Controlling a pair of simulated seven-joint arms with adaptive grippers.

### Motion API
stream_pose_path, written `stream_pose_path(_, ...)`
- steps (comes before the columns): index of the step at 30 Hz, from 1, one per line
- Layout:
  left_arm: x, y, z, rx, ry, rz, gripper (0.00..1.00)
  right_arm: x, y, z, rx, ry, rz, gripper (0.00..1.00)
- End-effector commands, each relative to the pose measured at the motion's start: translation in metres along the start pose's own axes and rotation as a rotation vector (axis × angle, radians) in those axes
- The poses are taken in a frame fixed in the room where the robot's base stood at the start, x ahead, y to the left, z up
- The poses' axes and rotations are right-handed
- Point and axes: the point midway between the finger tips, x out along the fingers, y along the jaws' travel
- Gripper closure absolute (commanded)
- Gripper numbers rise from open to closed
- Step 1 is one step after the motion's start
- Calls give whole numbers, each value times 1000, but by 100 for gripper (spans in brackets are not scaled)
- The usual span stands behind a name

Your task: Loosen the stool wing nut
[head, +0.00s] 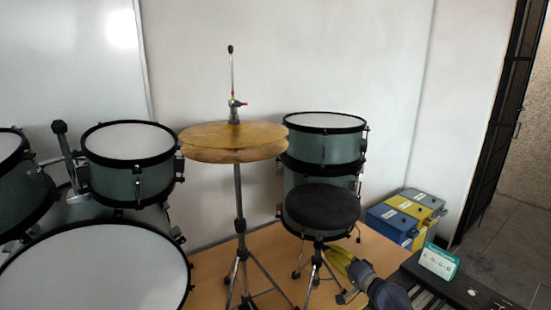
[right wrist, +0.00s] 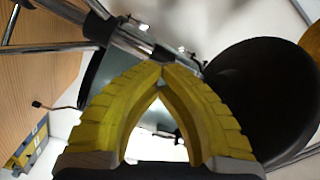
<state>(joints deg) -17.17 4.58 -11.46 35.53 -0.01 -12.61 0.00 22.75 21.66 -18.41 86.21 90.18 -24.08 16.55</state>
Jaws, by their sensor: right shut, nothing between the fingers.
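The stool has a round black seat (head: 320,209) on a metal post with splayed legs, in front of the stacked drums. In the right wrist view its seat (right wrist: 262,95) is at the right and the post (right wrist: 128,38) runs diagonally across the top. Small metal fittings (right wrist: 140,25) show by the post; I cannot tell for sure which is the wing nut. My right gripper (head: 332,249), with yellow fingers, is just below the seat's right side by the post. Its fingertips (right wrist: 165,66) meet, empty, in front of the post. My left gripper is out of view.
A cymbal stand (head: 238,215) stands left of the stool, with a large bass drum (head: 95,270) further left. Stacked drums (head: 324,150) stand behind. Blue and yellow boxes (head: 390,222) and a black keyboard (head: 470,290) with a small teal-edged device (head: 438,262) are at the right.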

Motion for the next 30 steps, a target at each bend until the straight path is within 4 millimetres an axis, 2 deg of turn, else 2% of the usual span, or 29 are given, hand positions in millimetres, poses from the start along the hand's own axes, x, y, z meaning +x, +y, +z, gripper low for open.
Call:
stream_pose_path(15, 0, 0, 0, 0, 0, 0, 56, 0, 0, 0, -390, -1, 0, 100)
stream_pose_path(25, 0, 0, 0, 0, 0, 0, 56, 0, 0, 0, -416, 0, 0, 100)
stream_pose_path(26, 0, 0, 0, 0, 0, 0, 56, 0, 0, 0, -416, 0, 0, 99)
stream_pose_path(30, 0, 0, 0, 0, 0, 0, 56, 0, 0, 0, -415, 0, 0, 83)
